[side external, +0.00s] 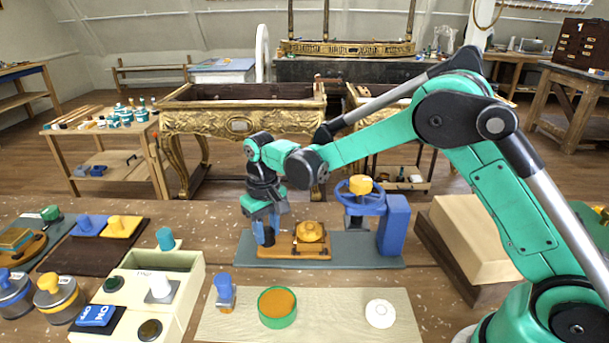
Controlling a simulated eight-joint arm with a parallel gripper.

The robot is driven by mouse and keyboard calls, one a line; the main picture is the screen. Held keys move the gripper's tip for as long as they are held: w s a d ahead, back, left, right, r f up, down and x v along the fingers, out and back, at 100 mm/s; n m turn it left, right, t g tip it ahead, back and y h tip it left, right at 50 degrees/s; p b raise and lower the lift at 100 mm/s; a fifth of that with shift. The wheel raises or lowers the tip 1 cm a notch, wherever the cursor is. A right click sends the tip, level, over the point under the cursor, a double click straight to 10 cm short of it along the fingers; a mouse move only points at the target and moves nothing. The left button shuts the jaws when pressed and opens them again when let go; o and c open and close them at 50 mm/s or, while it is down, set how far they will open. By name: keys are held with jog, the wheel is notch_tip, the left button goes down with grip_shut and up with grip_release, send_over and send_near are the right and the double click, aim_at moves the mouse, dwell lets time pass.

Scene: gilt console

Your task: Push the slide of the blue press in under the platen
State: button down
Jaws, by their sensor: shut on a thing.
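The blue press (394,226) stands at the right end of a grey-blue base plate, with a blue handwheel (366,206) and yellow knob on top. Its slide (283,251), an orange-brown board, lies on the base to the left of the press. The fingers largely hide the handle. The platen is hard to make out beneath the handwheel.
In front lies a pale mat (340,327) with a green-rimmed round dish (277,307), a white disc (380,313) and a blue-topped stamp (225,292). A cream box (150,290) stands left, a cream block (470,240) on a dark board right.

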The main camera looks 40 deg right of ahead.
aim_at(315, 225)
jog(key=s+d, duration=0.6)
jog(key=shift+s+d, duration=0.15)
jog(key=shift+d, duration=0.1)
jog(key=c, duration=0.5)
grip_release()
jog(key=shift+c, duration=0.2)
jog(key=shift+a+r, duration=0.1)
jog(key=shift+r, duration=2.7)
